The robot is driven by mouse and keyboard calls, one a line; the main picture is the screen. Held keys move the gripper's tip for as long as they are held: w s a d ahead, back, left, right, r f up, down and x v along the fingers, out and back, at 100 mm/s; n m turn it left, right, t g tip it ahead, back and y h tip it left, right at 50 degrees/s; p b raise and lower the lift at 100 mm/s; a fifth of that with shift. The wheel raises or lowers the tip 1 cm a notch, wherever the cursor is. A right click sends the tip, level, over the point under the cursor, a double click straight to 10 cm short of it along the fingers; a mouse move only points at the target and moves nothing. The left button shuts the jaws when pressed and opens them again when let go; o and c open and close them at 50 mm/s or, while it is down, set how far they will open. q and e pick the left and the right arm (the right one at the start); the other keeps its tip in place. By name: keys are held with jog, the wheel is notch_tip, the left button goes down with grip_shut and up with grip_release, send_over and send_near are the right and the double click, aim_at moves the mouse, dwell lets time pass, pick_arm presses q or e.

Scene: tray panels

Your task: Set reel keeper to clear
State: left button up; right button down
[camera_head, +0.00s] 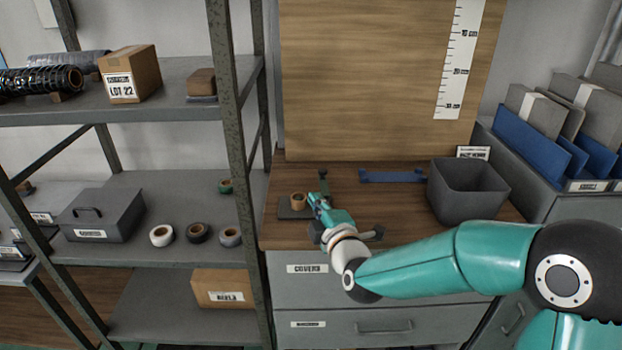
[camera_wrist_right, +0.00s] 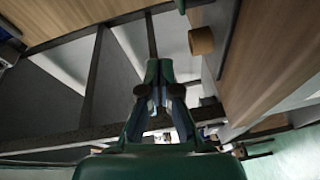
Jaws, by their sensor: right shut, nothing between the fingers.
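A small brown reel (camera_head: 298,199) sits on a dark flat base (camera_head: 287,214) at the left of the wooden worktop. My right gripper (camera_head: 316,199) is shut and empty, just right of the brown reel. In the right wrist view the shut fingers (camera_wrist_right: 159,68) point away from the camera, and the brown reel (camera_wrist_right: 201,40) is to their right, apart from them. The keeper's setting cannot be read. My left gripper is not in view.
A grey open bin (camera_head: 467,190) and a blue bracket (camera_head: 392,176) are on the worktop. A wooden panel with a ruler rises behind. A metal shelf post (camera_head: 233,120) stands left of the worktop. Several tape rolls are on the shelf.

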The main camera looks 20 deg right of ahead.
aim_at(322, 185)
jog(key=shift+w+r, duration=0.15)
jog(key=shift+r, duration=0.2)
jog(key=w, duration=0.3)
jog(key=w+p, duration=0.1)
jog(key=w, duration=0.2)
jog(key=w+p, duration=0.1)
jog(key=w, duration=0.2)
jog(key=shift+w+a+f, duration=0.15)
jog(key=shift+f, duration=0.2)
jog(key=d, duration=0.2)
jog(key=shift+w+d+f+p, duration=0.25)
jog(key=shift+d+f+p, duration=0.05)
jog(key=shift+p, duration=0.1)
jog(key=shift+w+d+f, duration=0.1)
jog(key=shift+d+f, duration=0.1)
jog(key=shift+d, duration=0.35)
jog(key=shift+d+f+b, duration=0.25)
jog(key=shift+d+b, duration=0.15)
jog(key=shift+b, duration=0.5)
jog(key=shift+d, duration=0.1)
jog(key=shift+d+r, duration=0.1)
jog(key=shift+r, duration=0.1)
